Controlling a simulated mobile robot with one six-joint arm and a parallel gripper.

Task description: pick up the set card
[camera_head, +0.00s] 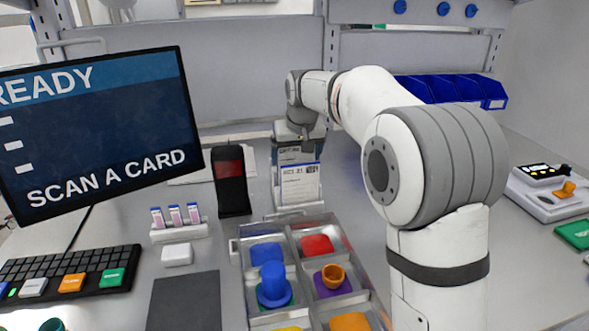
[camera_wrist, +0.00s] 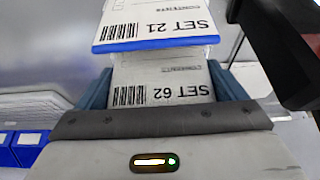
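A card holder (camera_head: 302,207) stands at the back of the bench with white cards in it. My gripper (camera_head: 298,145) points down at the holder. In the wrist view its fingers (camera_wrist: 162,75) are spread, one on each side of the SET 62 card. I cannot tell whether they touch it.
A black scanner (camera_head: 231,182) stands left of the holder. A grey sorting tray (camera_head: 285,232) with coloured parts is in front. A monitor (camera_head: 97,130) reads "SCAN A CARD". A rack of small tubes (camera_head: 180,232) and a keyboard (camera_head: 70,272) are at left; blue bins (camera_head: 455,90) behind.

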